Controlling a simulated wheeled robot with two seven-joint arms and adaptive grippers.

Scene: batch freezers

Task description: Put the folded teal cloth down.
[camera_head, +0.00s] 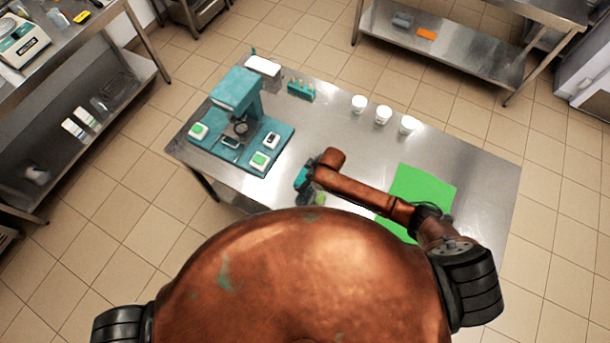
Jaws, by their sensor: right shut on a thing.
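I cannot tell whether the cloth touches the table. My left gripper is not in view.
The steel table (345,130) has a teal machine (236,92) on a teal base at left, three white cups (382,115) along the back and a green mat (424,187) at right, partly under my arm. Bare steel lies between machine and mat. A teal rack (301,91) stands behind.

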